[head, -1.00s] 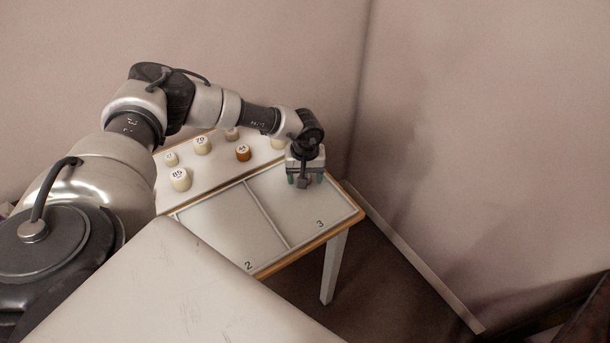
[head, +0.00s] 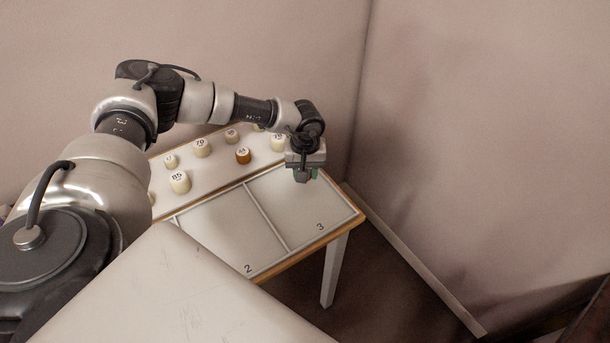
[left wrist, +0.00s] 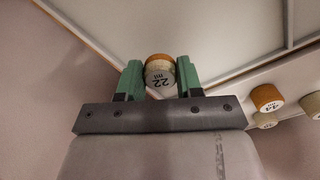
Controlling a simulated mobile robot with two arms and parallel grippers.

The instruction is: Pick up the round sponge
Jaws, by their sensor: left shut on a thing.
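My left gripper (head: 306,174) is over the far right end of the table, above the section marked 3. In the left wrist view its green fingers (left wrist: 159,70) are shut on a small round pot (left wrist: 158,77), which is pale with an orange-brown part and marked 22 ml. In the head view the pot is hidden or too small to make out. I see nothing that I can clearly tell as a round sponge. My right gripper is out of view.
A white table (head: 335,265) has divided sections marked 2 and 3, both looking empty. Several small numbered pots stand along its back strip, among them one marked 85 (head: 180,183) and an orange-brown one (head: 243,156). Walls (head: 450,120) stand close behind and right.

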